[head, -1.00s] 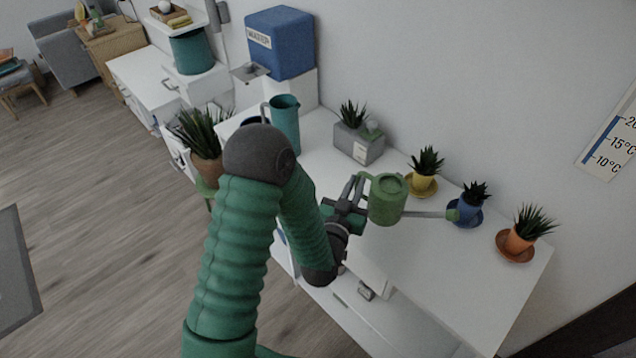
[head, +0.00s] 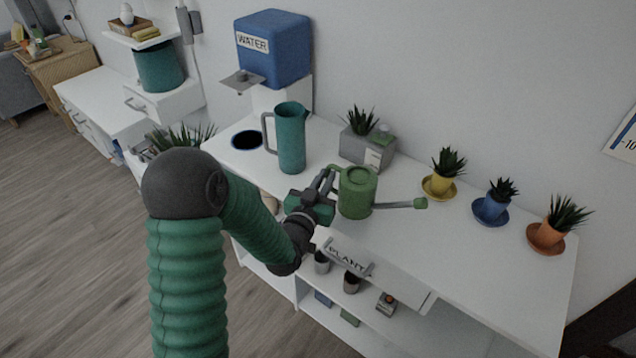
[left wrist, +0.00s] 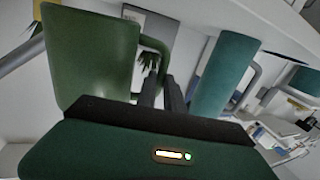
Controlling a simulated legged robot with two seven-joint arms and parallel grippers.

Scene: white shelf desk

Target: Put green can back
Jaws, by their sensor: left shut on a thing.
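The green can (head: 357,192) is a watering can with a long grey spout that points right. In the head view it is over the white desk top; I cannot tell if its base touches the surface. My left gripper (head: 326,194) is shut on the can's handle, on its left side. In the left wrist view the can (left wrist: 92,50) fills the upper left, with the gripper fingers (left wrist: 163,95) at its handle. My right gripper is not in view.
A teal pitcher (head: 291,138) stands left of the can. A grey planter (head: 367,150) is behind it. Yellow (head: 438,185), blue (head: 490,207) and orange (head: 546,237) potted plants line the wall at right. A blue water tank (head: 274,48) stands at the back. The desk's front right is clear.

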